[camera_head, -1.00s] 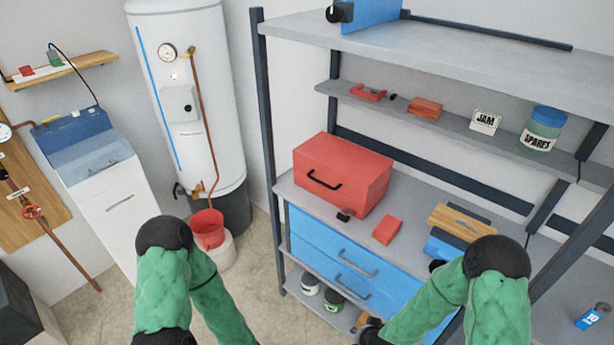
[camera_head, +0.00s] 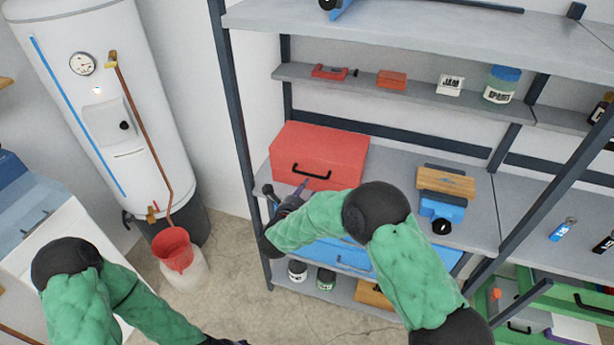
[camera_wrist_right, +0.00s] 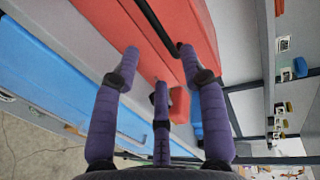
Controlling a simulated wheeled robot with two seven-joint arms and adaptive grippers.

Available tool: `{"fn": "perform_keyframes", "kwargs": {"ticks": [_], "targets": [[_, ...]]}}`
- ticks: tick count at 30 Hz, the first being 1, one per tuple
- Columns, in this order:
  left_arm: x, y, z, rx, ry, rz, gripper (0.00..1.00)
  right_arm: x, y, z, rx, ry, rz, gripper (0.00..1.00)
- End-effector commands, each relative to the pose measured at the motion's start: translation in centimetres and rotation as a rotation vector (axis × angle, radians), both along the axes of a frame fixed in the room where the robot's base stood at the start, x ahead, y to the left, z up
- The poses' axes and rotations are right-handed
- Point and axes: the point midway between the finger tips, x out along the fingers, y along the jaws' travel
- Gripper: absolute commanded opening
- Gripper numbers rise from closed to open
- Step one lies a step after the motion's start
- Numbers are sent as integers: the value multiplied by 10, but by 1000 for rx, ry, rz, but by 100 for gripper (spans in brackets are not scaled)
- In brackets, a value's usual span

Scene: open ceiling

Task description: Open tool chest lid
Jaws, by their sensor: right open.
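The red tool chest (camera_head: 330,148) stands on the shelf unit's middle board, and its lid looks shut. A black bar handle (camera_head: 311,172) is on its front. My right gripper (camera_head: 292,192) is at the chest's lower left front, partly hidden by my own arm. In the right wrist view its purple fingers (camera_wrist_right: 158,55) are spread open and empty, with the red chest (camera_wrist_right: 205,25) and its dark handle (camera_wrist_right: 155,22) just beyond the tips. I cannot tell whether any finger touches it.
Blue drawers (camera_head: 340,252) sit under the board. A wood-topped blue item (camera_head: 445,185) stands right of the chest.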

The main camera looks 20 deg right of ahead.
Motion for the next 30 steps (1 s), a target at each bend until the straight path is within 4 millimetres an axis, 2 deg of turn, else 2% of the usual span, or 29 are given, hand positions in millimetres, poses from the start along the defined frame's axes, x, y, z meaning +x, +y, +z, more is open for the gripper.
{"fn": "perform_keyframes", "kwargs": {"ticks": [9,15,21,28,29,30], "targets": [[0,0,-9,0,0,0,63,45,-32,-14,0,2,-1,43],[0,0,-12,0,-1,0,63,66,-45,-18,-2,2,2,43],[0,0,-12,0,-1,0,63,73,-49,-19,-1,3,3,43],[0,0,-12,0,-1,0,63,74,-50,-19,-1,3,3,43],[0,0,-12,0,-1,0,63,74,-50,-19,-1,3,3,40],[0,0,-12,0,-1,0,63,74,-50,-19,-1,3,3,29]]}}
